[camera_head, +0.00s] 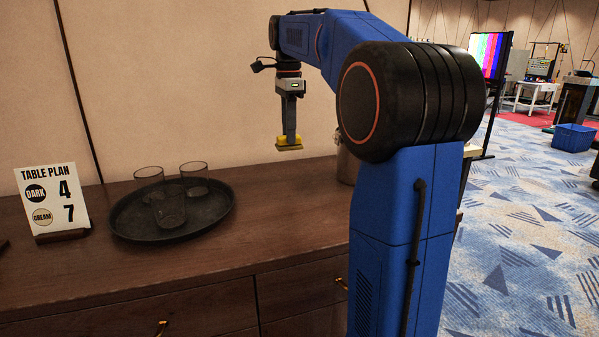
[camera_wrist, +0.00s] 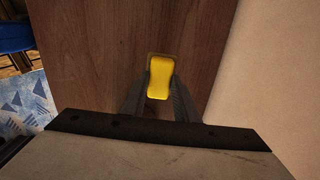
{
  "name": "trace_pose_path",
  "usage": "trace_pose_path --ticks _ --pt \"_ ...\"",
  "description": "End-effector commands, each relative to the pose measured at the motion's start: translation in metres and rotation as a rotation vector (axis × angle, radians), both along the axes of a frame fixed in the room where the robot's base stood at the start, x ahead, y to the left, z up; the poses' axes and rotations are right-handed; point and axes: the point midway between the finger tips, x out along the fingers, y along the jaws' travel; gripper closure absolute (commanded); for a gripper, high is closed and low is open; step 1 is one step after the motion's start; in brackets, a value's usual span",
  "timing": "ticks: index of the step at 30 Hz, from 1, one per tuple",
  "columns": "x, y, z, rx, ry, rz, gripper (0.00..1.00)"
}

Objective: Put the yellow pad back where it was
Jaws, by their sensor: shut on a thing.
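The yellow pad (camera_head: 289,143) is held at the tip of my gripper (camera_head: 289,137), in the air above the wooden sideboard top. In the wrist view the yellow pad (camera_wrist: 159,78) sits between the two dark fingers of my gripper (camera_wrist: 159,92), which are shut on it. A thin brownish edge shows around the pad's far end; I cannot tell whether it belongs to the pad or to something below. No other yellow thing is in view.
A round black tray (camera_head: 213,213) with three glasses stands on the sideboard (camera_head: 120,280), left of my gripper. A table plan sign (camera_head: 51,202) stands further left. A metallic container (camera_head: 346,165) is partly hidden behind my arm. The sideboard between tray and arm is clear.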

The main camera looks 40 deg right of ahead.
Motion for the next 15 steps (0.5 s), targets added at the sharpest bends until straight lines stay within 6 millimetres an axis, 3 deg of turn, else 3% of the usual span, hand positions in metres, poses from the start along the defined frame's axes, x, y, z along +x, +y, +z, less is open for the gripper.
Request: trace_pose_path --ticks 3,10,15 --pt "0.003 0.008 -0.005 0.000 0.000 0.040 0.94" --pt "0.002 0.008 -0.041 0.000 0.000 0.042 0.94" --pt "0.003 0.008 -0.056 0.000 -0.001 0.042 0.94"
